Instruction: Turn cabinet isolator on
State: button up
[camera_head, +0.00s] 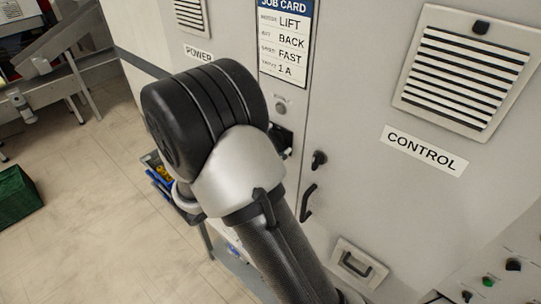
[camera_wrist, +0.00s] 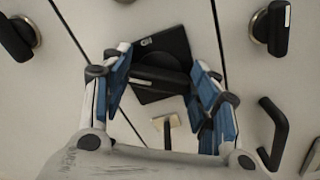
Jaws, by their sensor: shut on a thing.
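The cabinet isolator is a black square switch plate (camera_wrist: 168,42) with a thick black handle (camera_wrist: 158,76), on the pale cabinet front. In the wrist view its handle lies roughly crosswise in the picture, between the two blue-padded fingers of my gripper (camera_wrist: 161,62). My gripper is shut on this handle. In the head view only a dark edge of the isolator (camera_head: 283,139) shows beside my wrist. My arm hides the rest of it and my gripper there. I cannot read the isolator's position marks.
A black latch (camera_head: 319,158) and a bar handle (camera_head: 307,202) are on the CONTROL door to the right. A grey round button (camera_head: 281,106) sits above the isolator, under the job card (camera_head: 285,42). A green crate (camera_head: 17,197) stands on the floor at left.

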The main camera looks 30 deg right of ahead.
jog(key=m+b, duration=0.3)
jog(key=b, duration=0.2)
jog(key=m+b, duration=0.4)
jog(key=b, duration=0.2)
jog(key=m+b, duration=0.3)
jog(key=b, duration=0.3)
jog(key=shift+s+f+m, duration=0.15)
jog(key=shift+f+m, duration=0.15)
jog(key=shift+f, duration=0.05)
jog(key=shift+r+m+b, duration=0.15)
jog(key=shift+m+b, duration=0.15)
jog(key=shift+b, duration=0.2)
jog(key=o, duration=1.1)
jog(key=shift+c, duration=0.2)
